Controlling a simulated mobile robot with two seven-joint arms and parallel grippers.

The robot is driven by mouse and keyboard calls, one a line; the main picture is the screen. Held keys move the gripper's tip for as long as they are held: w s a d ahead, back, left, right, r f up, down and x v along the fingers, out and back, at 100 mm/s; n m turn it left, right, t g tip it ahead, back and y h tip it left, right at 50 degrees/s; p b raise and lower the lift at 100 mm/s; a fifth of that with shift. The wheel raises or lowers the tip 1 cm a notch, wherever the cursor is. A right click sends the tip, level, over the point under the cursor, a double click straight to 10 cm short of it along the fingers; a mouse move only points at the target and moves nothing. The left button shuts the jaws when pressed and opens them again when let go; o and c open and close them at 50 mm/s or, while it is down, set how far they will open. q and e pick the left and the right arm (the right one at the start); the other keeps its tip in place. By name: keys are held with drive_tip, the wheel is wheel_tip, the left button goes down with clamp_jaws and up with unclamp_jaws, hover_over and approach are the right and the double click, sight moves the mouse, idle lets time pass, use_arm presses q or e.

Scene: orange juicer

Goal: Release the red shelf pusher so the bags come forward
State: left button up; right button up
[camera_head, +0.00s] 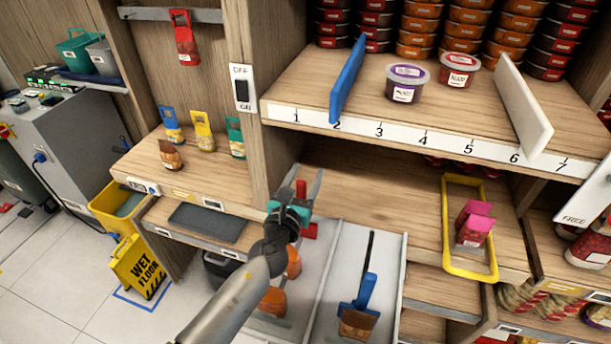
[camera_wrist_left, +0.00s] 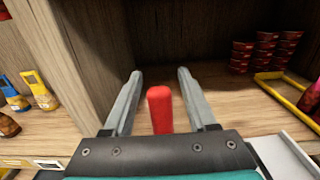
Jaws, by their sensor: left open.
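The red pusher (camera_head: 309,231) is at the upper end of a grey tray lane (camera_head: 315,270), partly hidden by my left gripper (camera_head: 306,182) in the head view. In the left wrist view its red upright handle (camera_wrist_left: 160,108) stands between the two fingers of my left gripper (camera_wrist_left: 159,76). The fingers are open, with a visible gap on each side of the handle. Orange-brown bags (camera_head: 272,301) lie in the lane below the pusher, partly covered by my left arm. My right gripper is not in view.
The neighbouring lane holds a blue pusher (camera_head: 363,292) with a brown bag (camera_head: 356,324). A wooden upright (camera_head: 262,110) stands left of the gripper. A yellow frame (camera_head: 447,225) around pink bags (camera_head: 473,226) is to the right. The wooden shelf between is clear.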

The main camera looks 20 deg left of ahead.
use_arm(q)
drive_tip(key=shift+c, duration=0.4)
clamp_jaws()
idle(0.9)
